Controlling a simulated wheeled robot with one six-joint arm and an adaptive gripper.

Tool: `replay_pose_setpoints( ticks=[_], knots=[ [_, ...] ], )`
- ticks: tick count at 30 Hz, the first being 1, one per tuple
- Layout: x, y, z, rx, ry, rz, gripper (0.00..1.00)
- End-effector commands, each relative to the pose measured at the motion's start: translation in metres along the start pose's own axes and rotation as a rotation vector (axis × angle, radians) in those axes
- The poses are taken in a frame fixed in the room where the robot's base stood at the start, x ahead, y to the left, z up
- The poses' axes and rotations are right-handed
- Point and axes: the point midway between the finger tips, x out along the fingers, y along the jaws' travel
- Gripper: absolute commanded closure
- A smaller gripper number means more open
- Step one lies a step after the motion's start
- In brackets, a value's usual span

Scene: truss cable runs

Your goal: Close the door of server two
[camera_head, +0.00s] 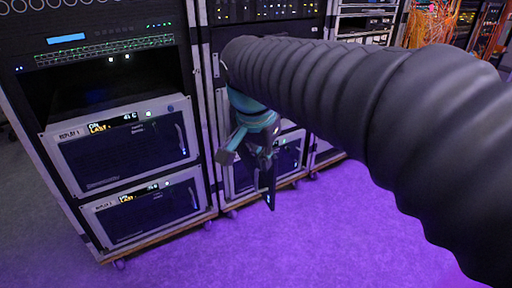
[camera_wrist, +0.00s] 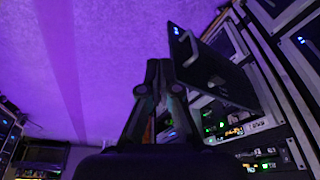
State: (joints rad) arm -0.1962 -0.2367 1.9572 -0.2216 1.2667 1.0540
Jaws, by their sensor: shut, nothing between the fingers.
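An open server door (camera_head: 270,186) stands out from the lower part of the middle rack, seen nearly edge-on in the head view. In the wrist view this dark door (camera_wrist: 212,70) swings out from the rack, with a pale handle and a blue light near its free edge. The server's lit front shows below it. My gripper (camera_head: 265,160) is shut and empty, beside the door. In the wrist view my gripper (camera_wrist: 159,66) points just left of the door; I cannot tell if they touch. I cannot read which server is number two.
The left rack holds two servers (camera_head: 125,148) with closed doors. My thick arm covers much of the middle rack. Orange cables (camera_head: 432,22) hang on a rack at the back right. The purple-lit floor (camera_head: 300,240) in front is clear.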

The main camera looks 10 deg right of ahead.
Motion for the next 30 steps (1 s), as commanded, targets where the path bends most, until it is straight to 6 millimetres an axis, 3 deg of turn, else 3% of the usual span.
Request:
replay_pose_setpoints(
  ticks=[1, 6, 13, 20, 30],
  knots=[
    [-0.003, -0.018, -0.007, 0.065, 0.001, 0.034, 1.0],
    [-0.009, -0.062, -0.025, 0.321, 0.041, 0.135, 1.0],
    [-0.009, -0.098, -0.034, 0.537, 0.104, 0.205, 1.0],
    [0.001, -0.101, -0.036, 0.586, 0.12, 0.218, 1.0],
    [0.058, -0.086, -0.039, 0.584, 0.118, 0.22, 1.0]
  ],
)
